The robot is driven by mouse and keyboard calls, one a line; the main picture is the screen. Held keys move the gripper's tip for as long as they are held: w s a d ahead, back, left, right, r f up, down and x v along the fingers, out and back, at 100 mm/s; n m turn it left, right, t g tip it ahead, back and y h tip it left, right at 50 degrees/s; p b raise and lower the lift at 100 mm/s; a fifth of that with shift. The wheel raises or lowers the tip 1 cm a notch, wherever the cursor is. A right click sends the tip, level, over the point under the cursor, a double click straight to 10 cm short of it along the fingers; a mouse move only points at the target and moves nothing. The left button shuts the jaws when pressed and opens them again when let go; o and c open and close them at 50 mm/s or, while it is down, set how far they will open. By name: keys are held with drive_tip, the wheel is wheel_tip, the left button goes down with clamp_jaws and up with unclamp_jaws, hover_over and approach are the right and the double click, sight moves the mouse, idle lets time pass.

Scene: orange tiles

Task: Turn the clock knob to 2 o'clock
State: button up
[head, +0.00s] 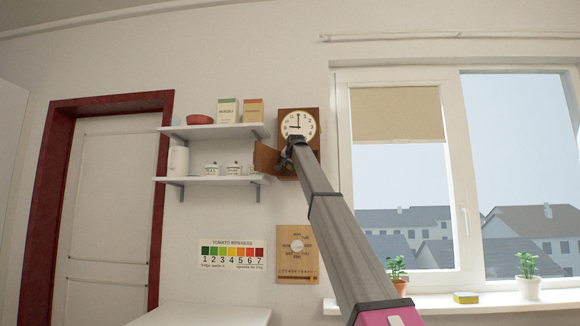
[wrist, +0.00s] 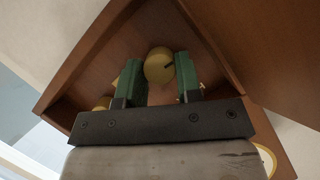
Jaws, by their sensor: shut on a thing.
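The clock (head: 298,110) is a brown wooden case on the wall with a round white face. Its hands point straight up and to the left, reading about 9 o'clock. A lower door (head: 265,158) of the case hangs open to the left. My gripper (head: 290,147) is at the lower part of the case, just below the face. In the wrist view its green fingers (wrist: 162,68) are shut on a round brass knob (wrist: 157,68) with a dark mark, inside the wooden case (wrist: 95,65). An edge of the clock face (wrist: 266,160) shows at the lower right.
Left of the clock are two white shelves (head: 215,131) with a red bowl (head: 199,119), boxes and jars. Below hang a tomato ripeness chart (head: 232,256) and a wooden board (head: 297,265). A window (head: 400,170) is to the right. More brass parts (wrist: 103,103) sit near the knob.

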drive_tip(key=shift+a+r+n+g+h, duration=0.15)
drive_tip(key=shift+n+g+h, duration=0.15)
drive_tip(key=shift+n+h, duration=1)
drive_tip(key=shift+n, duration=0.3)
drive_tip(key=o, duration=0.9)
drive_tip(key=shift+s, duration=0.1)
drive_tip(key=v, duration=1)
drive_tip(key=shift+s+r, duration=0.1)
drive_tip(key=shift+s, duration=0.15)
